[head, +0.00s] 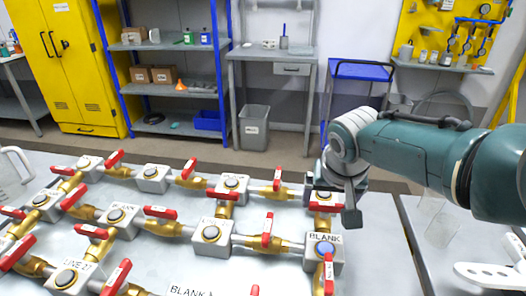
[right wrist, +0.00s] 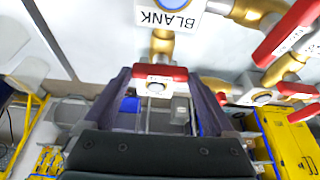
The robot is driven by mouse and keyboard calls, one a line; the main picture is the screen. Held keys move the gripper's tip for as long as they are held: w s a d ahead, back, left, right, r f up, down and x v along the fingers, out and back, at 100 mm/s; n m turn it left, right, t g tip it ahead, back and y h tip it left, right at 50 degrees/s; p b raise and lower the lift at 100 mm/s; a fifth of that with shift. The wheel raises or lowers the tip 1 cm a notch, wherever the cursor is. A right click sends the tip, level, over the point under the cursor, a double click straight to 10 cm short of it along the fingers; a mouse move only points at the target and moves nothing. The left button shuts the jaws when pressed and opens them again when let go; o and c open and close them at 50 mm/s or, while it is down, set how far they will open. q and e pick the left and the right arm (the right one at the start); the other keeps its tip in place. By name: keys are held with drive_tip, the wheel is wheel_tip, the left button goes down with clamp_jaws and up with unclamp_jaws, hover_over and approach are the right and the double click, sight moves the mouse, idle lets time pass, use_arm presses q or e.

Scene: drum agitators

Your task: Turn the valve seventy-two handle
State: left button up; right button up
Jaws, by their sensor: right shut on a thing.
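My right gripper (head: 335,202) reaches in from the right over the far right part of the pipe grid. In the right wrist view its two fingers (right wrist: 160,88) stand on either side of a red valve handle (right wrist: 172,71), shut on it. The same red handle shows in the head view (head: 321,208), on a brass valve behind a block marked BLANK (head: 325,268). A white label is on the handle, but I cannot read its number. My left gripper is not in view.
Several other red-handled valves, such as one on the BLANK block's near side (head: 328,274) and one to its left (head: 267,230), crowd the grey table. A clear beaker (head: 440,230) stands on the right table. Shelves (head: 175,85) stand behind.

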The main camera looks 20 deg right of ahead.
drive_tip(key=shift+m, duration=0.4)
drive_tip(key=o, duration=1.1)
drive_tip(key=shift+c, duration=0.2)
drive_tip(key=p+v, duration=0.6)
drive_tip(key=v, duration=0.4)
drive_tip(key=shift+p, duration=0.4)
drive_tip(key=shift+w+a, duration=0.1)
